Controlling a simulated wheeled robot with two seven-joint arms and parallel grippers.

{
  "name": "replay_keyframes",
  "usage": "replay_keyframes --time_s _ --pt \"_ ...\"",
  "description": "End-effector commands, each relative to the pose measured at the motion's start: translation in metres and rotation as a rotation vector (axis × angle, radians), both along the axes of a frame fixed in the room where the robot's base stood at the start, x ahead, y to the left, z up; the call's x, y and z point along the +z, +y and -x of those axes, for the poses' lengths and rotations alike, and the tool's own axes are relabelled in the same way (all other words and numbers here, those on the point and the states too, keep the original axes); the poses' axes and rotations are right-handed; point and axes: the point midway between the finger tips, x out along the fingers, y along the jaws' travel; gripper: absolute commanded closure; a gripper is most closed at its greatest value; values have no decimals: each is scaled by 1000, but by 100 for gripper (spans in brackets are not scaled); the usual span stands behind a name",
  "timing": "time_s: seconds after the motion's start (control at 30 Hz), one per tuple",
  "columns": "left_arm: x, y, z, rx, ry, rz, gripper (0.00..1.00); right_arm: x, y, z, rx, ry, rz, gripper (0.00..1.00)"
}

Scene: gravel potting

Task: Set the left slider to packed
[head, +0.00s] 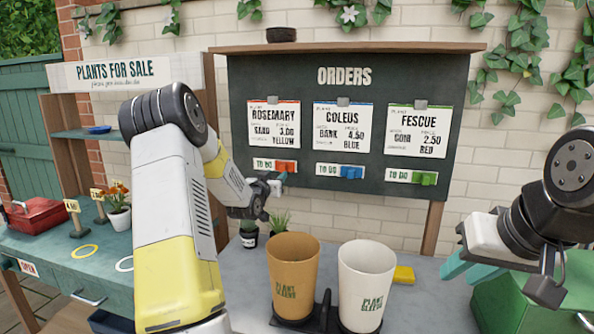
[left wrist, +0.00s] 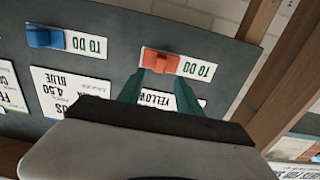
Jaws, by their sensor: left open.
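The left slider is an orange knob (head: 287,166) at the right end of its white strip on the orders board, under the Rosemary card. The strip's visible words read TO DO. In the left wrist view, which is turned upside down, the orange knob (left wrist: 160,62) is at the strip's left end. My left gripper (head: 278,181) is open just below the knob. Its two teal fingertips (left wrist: 159,85) point at the knob from either side of it, with nothing held; contact cannot be told. My right gripper (head: 468,266) is at the far right, fingers apart and empty.
A blue slider knob (head: 350,172) and a green one (head: 424,179) sit on strips to the right. Below the board stand a tan pot (head: 293,262), a white pot (head: 366,275), a small potted plant (head: 249,234) and a yellow block (head: 404,274).

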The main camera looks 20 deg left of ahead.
Motion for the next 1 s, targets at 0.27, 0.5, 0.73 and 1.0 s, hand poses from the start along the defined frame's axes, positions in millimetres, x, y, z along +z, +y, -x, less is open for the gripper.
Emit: replay_keyframes --time_s 0.27,0.5,0.73,1.0 --pt "-1 1 -34 0 -10 3 58 0 0 0 0 0 0 71" --pt "-1 1 -68 1 -9 3 58 0 0 0 0 0 0 71" --pt "0 0 -78 0 -8 2 58 0 0 0 0 0 0 71" --pt "0 1 -78 0 -8 2 76 0 0 0 0 0 0 71"
